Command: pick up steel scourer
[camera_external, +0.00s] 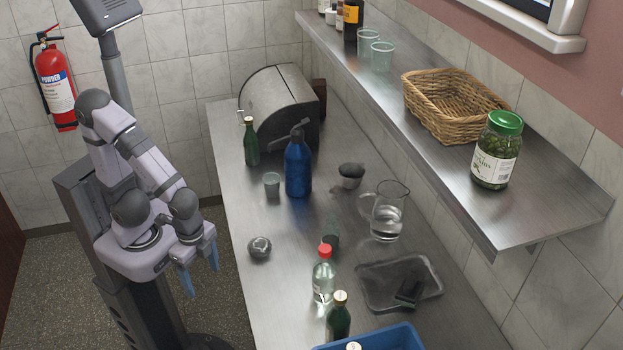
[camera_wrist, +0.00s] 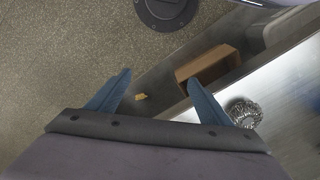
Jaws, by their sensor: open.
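The steel scourer (camera_external: 259,247) is a small round silvery ball on the steel counter near its left edge. My gripper (camera_external: 200,275) has two blue fingers pointing down, left of the counter edge and apart from the scourer. In the wrist view my gripper (camera_wrist: 158,82) is open, with nothing between its fingers; floor and the counter's side lie beneath it.
Beyond the scourer stand a small glass (camera_external: 272,185) and a blue bottle (camera_external: 298,168). A red-capped bottle (camera_external: 323,278) and a dark green bottle (camera_external: 338,322) stand nearer the front. A metal tray (camera_external: 375,287) and a glass jug (camera_external: 387,215) are to the right. Counter around the scourer is clear.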

